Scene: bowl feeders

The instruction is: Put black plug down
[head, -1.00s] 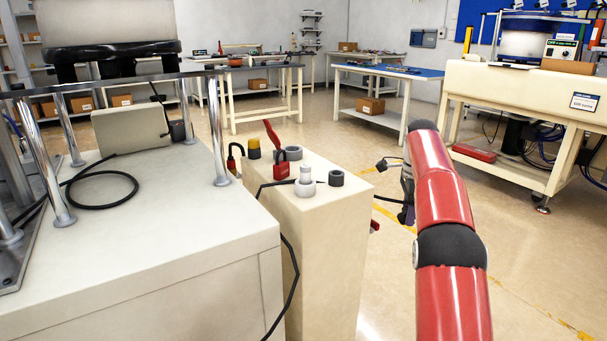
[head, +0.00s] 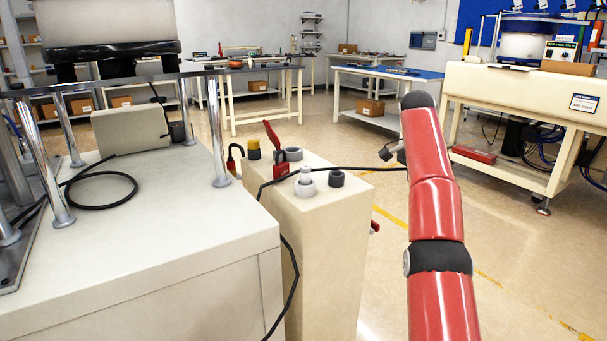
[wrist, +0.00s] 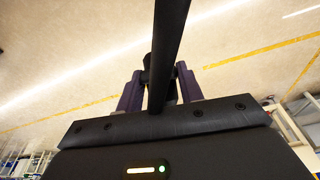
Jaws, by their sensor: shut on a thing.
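My gripper (wrist: 160,84) shows in the wrist view with its two purple fingers closed on the black plug (wrist: 172,89). The plug is partly covered by its thick black cable (wrist: 169,40), which runs across the picture in front of it. In the head view, the cable (head: 350,168) stretches from the small beige cabinet (head: 330,240) rightward to behind my red arm. In the wrist view, pale floor lies beyond the fingers, and no surface touches the plug.
The cabinet top carries a red lever (head: 271,133), a yellow-and-black knob (head: 253,149), a white round fitting (head: 304,188) and a dark round socket (head: 337,179). A larger beige bench (head: 140,235) stands left. Open floor lies to the right, before a feeder table (head: 530,95).

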